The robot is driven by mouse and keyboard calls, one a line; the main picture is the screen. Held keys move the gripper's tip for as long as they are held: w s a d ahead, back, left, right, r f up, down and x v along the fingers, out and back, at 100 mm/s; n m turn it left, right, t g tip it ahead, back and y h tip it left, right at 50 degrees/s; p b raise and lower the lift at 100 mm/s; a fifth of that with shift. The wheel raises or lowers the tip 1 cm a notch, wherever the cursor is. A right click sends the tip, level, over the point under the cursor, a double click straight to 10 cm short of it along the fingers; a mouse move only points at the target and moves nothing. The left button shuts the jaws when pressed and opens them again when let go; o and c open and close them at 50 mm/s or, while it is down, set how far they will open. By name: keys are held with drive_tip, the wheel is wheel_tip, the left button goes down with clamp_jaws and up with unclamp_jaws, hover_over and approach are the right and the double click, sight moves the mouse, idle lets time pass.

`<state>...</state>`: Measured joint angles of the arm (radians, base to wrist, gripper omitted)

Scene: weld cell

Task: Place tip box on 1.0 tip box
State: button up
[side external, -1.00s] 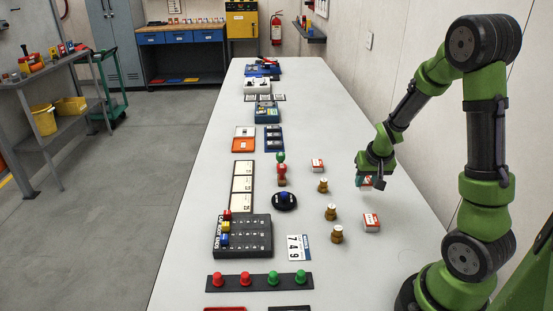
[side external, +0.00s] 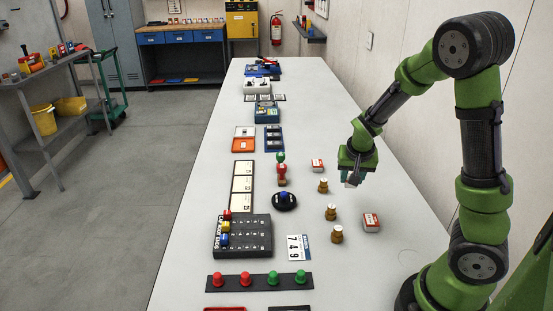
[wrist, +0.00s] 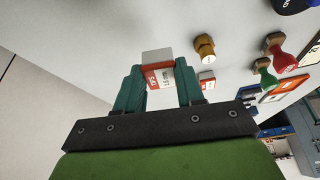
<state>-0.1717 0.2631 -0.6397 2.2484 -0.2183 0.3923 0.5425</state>
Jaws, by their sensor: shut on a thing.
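My gripper (side external: 353,177) is shut on a small red and white tip box (wrist: 157,71) and holds it above the table, to the right of the brass pieces. In the wrist view the box sits between the two green fingers, and its label is too small to read surely. A second red and white box (side external: 317,165) stands on the table, to the left of and beyond my gripper; it also shows in the wrist view (wrist: 207,82), partly behind a finger. A third such box (side external: 371,222) stands nearer the camera, right of the brass pieces. I cannot read which is 1.0.
The table strip along the right wall is clear.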

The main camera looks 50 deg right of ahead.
drive_tip(key=w+r+m, duration=0.1)
drive_tip(key=w+m, duration=0.1)
drive_tip(key=w, duration=0.1)
hover_over(318, 162)
drive_tip(key=a, duration=0.2)
drive_tip(key=shift+s+d+f+m+g, duration=0.15)
drive_tip(key=shift+s+f+m+g, duration=0.2)
drive_tip(key=shift+f+g, duration=0.1)
drive_tip(key=shift+w+f, duration=0.1)
drive_tip(key=shift+f, duration=1.65)
drive_tip(key=o, duration=1.1)
drive_tip(key=shift+f, duration=0.15)
drive_tip(key=shift+c, duration=0.2)
